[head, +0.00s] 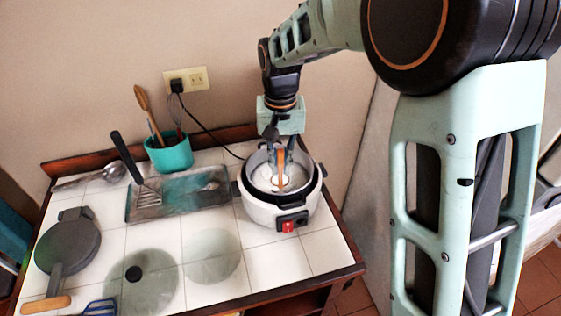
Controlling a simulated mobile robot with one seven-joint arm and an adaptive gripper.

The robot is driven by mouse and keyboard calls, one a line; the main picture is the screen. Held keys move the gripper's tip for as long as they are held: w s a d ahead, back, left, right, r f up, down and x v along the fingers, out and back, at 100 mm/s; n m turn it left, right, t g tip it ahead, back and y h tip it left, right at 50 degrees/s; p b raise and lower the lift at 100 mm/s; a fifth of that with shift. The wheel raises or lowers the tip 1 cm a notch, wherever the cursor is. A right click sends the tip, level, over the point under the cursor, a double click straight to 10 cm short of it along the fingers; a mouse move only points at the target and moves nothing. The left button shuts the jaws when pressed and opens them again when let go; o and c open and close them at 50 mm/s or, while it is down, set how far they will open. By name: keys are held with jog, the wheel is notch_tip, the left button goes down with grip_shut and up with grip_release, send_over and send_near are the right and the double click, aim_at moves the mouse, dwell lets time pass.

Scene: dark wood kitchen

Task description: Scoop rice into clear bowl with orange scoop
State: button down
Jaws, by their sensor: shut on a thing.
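The rice cooker (262,211) stands open at the right end of the tiled counter, with its dark inner pot (253,188) uncovered. White rice shows inside the pot, partly hidden. My gripper (280,152) points down over the pot and is shut on the orange scoop (281,168). The scoop hangs upright with its lower end inside the pot, near the rice; I cannot tell how deep it sits. The clear bowl (212,257) is on the tiles to the lower left of the cooker, and it looks empty.
A glass lid (142,284) lies left of the bowl. A teal tray (182,195) with a spatula (137,170) is behind. A teal utensil pot (168,152), a ladle (113,172) and a dark round pan (68,245) are farther left. The cooker's cord (209,128) runs to the wall outlet.

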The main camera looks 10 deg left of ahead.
jog(key=shift+w+f+b, duration=0.25)
jog(key=shift+f+b, duration=0.2)
jog(key=shift+f, duration=0.5)
jog(key=shift+w+a+f, duration=0.1)
jog(key=shift+w+f, duration=0.05)
jog(key=shift+w, duration=0.4)
notch_tip(320, 180, up, 15)
jog(key=s+p, duration=0.1)
jog(key=p, duration=0.5)
jog(key=shift+p, duration=0.4)
jog(key=shift+f, duration=0.1)
